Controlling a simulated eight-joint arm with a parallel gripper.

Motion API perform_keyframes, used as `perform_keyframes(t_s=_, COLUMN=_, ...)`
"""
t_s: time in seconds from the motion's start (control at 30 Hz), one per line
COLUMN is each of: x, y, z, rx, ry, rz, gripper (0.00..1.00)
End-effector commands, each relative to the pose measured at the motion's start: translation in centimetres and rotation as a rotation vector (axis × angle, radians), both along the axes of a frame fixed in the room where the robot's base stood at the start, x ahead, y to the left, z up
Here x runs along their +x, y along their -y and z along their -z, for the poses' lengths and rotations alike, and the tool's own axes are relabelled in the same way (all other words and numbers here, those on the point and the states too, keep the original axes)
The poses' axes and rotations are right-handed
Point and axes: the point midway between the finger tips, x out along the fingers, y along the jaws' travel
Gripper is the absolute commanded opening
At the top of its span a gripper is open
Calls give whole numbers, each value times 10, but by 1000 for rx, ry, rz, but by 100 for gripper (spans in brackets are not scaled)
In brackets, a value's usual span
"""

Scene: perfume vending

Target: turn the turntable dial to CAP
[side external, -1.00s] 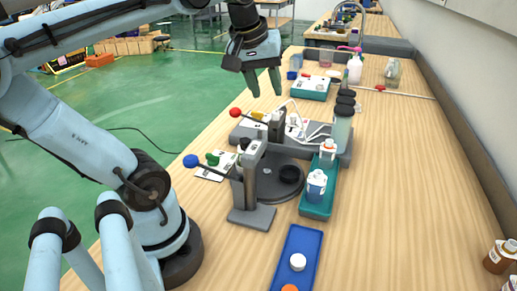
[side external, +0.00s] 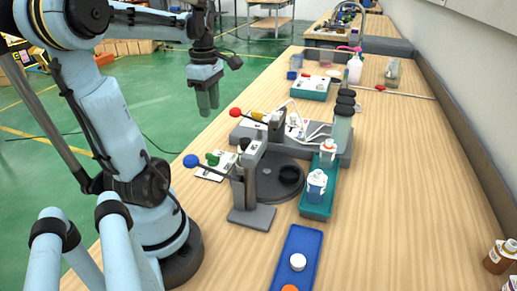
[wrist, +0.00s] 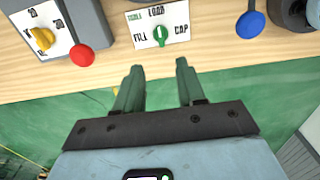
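The turntable dial is a green knob (wrist: 160,34) on a white panel (wrist: 178,14) labelled TABLE, LOAD, FILL and CAP in the wrist view. The knob stands about upright, its upper end toward LOAD. In the side external view the green dial (side external: 212,159) sits on its panel near the table's left edge. My gripper (wrist: 160,70) is open and empty, with green fingers apart. It is short of the dial in the wrist view. In the side external view my gripper (side external: 208,112) hangs above the table's left edge, behind the dial and apart from it.
A blue ball-ended lever (wrist: 250,22) is right of the dial panel, and a red ball (wrist: 81,55) with a yellow dial (wrist: 43,38) is left. The dark turntable (side external: 277,188) holds a black ring. A teal tray (side external: 318,205) holds bottles.

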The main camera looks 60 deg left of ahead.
Motion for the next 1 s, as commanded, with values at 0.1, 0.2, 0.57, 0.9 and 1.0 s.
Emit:
perform_keyframes(t_s=0.1, x=0, y=0, z=20, rx=1, ry=1, rz=1, gripper=39)
perform_keyframes(t_s=0.2, x=0, y=0, z=28, rx=1, ry=1, rz=2, gripper=39)
perform_keyframes(t_s=0.57, x=0, y=0, z=60, rx=1, ry=1, rz=3, gripper=39)
perform_keyframes(t_s=0.9, x=0, y=0, z=104, rx=1, ry=1, rz=3, gripper=39)
perform_keyframes(t_s=1.0, x=1, y=0, z=117, rx=1, ry=1, rz=3, gripper=39)
